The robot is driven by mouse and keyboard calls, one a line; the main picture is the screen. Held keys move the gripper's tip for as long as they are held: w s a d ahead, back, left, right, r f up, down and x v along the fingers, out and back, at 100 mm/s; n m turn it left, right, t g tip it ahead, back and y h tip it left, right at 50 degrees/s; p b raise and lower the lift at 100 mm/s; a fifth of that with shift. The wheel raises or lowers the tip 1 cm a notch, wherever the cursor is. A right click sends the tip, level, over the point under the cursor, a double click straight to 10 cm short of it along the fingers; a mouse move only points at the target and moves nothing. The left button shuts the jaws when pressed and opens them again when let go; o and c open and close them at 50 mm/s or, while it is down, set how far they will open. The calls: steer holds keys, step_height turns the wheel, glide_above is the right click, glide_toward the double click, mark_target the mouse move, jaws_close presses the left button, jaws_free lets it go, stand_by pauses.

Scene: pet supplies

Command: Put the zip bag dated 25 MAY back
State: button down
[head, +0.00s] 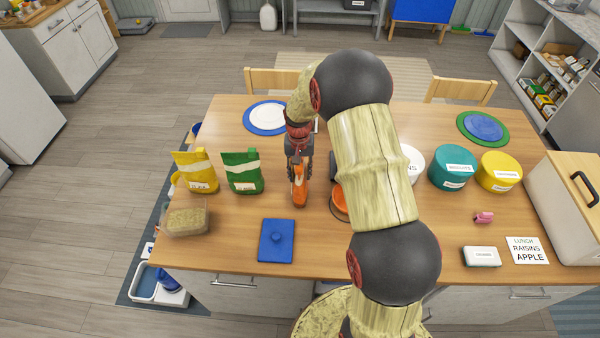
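A yellow bag (196,172) and a green bag (242,172) stand on the left part of the table. Each has a pale band and a small label low on its front; the dates are too small to read. My gripper (298,172) points down over the table, right of the green bag. A narrow orange thing (299,190), seemingly an orange bag seen edge-on, is between its fingers. The fingers appear closed on it. I cannot tell whether its lower end touches the table, and no label shows on it.
A clear tub (187,221) of grainy food and a blue lid (276,240) lie in front. My arm partly hides an orange-rimmed round thing (338,204) and a white canister (412,162). Teal (453,170) and yellow (499,174) canisters and a wooden-lidded bin (566,200) stand right.

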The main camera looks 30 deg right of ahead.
steer(key=c, duration=1.3)
jaws_free()
step_height(320, 180, up, 12)
steer(key=shift+a+f, duration=0.1)
steer(key=s+a+r+n+t, duration=0.1)
steer(key=s+a+r, duration=0.35)
steer(key=r, duration=0.35)
steer(key=s+a+r+n+t, duration=0.1)
steer(key=s+a+r+n, duration=0.1)
steer(key=s+a+r, duration=0.4)
steer(key=s+a+r+n+t, duration=0.1)
steer(key=s+a+r+n, duration=0.1)
steer(key=s, duration=0.6)
steer(key=s+a+r+n+t, duration=0.1)
steer(key=s+a+r+t, duration=0.1)
steer(key=s, duration=0.7)
steer(key=shift+s+a+r+n+t, duration=0.15)
steer(key=shift+a+r+n+t, duration=0.2)
steer(key=shift+a+r, duration=0.45)
